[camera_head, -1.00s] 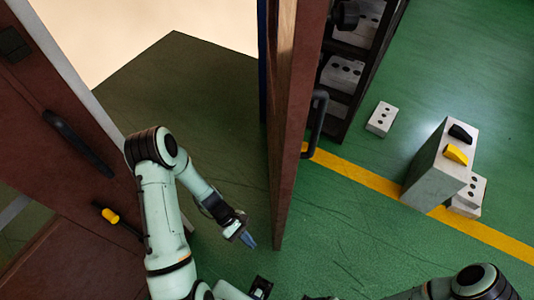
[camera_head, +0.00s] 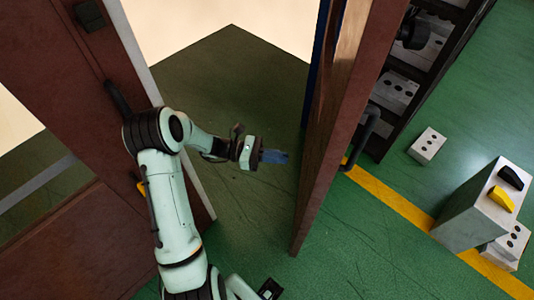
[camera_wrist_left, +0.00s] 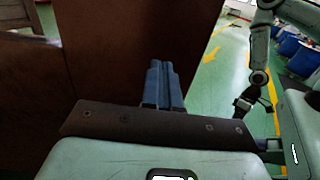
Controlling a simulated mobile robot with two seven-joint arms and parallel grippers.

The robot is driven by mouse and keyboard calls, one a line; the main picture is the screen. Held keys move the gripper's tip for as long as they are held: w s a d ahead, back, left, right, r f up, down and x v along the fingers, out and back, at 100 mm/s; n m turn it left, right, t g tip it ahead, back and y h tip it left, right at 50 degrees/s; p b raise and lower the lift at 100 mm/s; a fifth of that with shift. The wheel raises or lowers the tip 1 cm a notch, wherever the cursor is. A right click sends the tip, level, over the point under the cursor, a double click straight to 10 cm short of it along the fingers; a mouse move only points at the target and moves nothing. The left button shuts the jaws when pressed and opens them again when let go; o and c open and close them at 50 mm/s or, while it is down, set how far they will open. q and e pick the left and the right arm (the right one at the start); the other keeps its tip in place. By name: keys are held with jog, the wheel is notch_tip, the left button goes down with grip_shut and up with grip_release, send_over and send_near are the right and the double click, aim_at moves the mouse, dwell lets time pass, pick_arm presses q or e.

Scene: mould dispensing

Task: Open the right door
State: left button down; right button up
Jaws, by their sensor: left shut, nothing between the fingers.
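The right door (camera_head: 345,120) is a brown panel seen nearly edge-on in the head view, standing ajar. Its black handle (camera_head: 364,135) is on the right face, away from my left gripper. My left gripper (camera_head: 276,157) is shut and empty, its blue fingers pointing at the door's left face with a small gap in the head view. In the left wrist view the blue fingers (camera_wrist_left: 162,85) lie together in front of a brown panel (camera_wrist_left: 120,50). My right gripper (camera_wrist_left: 252,104) shows small and dark in the left wrist view; its jaws are unclear.
The other brown door (camera_head: 75,235) stands at the left, partly behind my left arm. Right of the right door are a dark rack (camera_head: 405,85), a small grey block (camera_head: 427,146) and a larger grey block (camera_head: 480,215). Green floor is free between the doors.

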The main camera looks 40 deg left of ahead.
pick_arm(q)
jog(key=x, duration=0.7)
jog(key=shift+d, duration=0.3)
pick_arm(e)
jog(key=shift+w+r, duration=0.2)
jog(key=shift+r, duration=0.15)
pick_arm(q)
jog(key=shift+w+p, duration=0.2)
jog(key=shift+p, duration=0.1)
